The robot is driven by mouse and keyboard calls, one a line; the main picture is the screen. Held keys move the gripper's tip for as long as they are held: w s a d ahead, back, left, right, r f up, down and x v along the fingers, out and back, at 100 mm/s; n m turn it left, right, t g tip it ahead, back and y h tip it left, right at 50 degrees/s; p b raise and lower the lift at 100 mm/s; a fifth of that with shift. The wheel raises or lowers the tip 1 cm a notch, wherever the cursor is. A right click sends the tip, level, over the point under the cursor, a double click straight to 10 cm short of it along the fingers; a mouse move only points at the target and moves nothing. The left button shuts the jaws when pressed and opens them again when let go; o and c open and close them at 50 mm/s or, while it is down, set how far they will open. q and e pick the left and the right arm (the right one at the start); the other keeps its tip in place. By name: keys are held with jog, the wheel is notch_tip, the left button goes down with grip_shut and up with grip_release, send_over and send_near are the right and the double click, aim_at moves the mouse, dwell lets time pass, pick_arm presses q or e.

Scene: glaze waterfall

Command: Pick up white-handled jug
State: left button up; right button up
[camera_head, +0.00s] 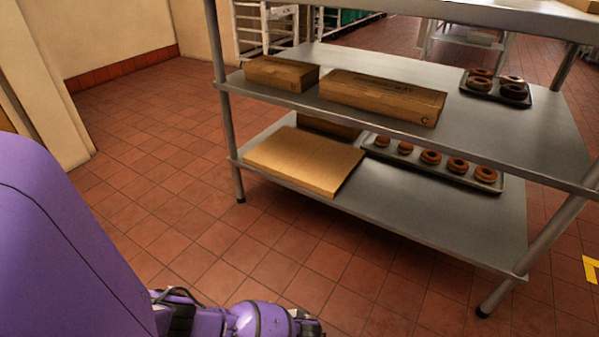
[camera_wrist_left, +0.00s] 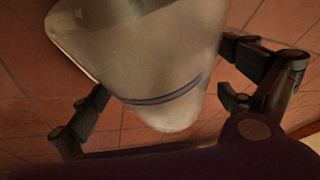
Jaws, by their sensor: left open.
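A pale, cloudy grey-white vessel (camera_wrist_left: 150,55) with a dark band near its rounded lower end fills the upper middle of the left wrist view. It may be the jug, but I cannot make out a white handle. My left gripper (camera_wrist_left: 164,72) is open, with its dark fingers spread on either side of the vessel in the picture. I cannot tell whether they touch it. In the head view my purple left arm shows at lower left, but its gripper is out of frame. No jug shows there. My right gripper is in neither view.
A metal shelf rack (camera_head: 420,215) stands ahead. It carries cardboard boxes (camera_head: 380,97), a doughnut tray (camera_head: 497,88), a longer tray (camera_head: 430,168) and a flat tan box (camera_head: 303,160). Red tiled floor (camera_head: 180,215) is open left of the rack.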

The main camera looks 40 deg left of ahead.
pick_arm(q)
jog(key=shift+f, duration=0.25)
dwell(0.3)
jog(key=c, duration=1.4)
jog(key=shift+c, duration=0.5)
jog(key=shift+r, duration=0.1)
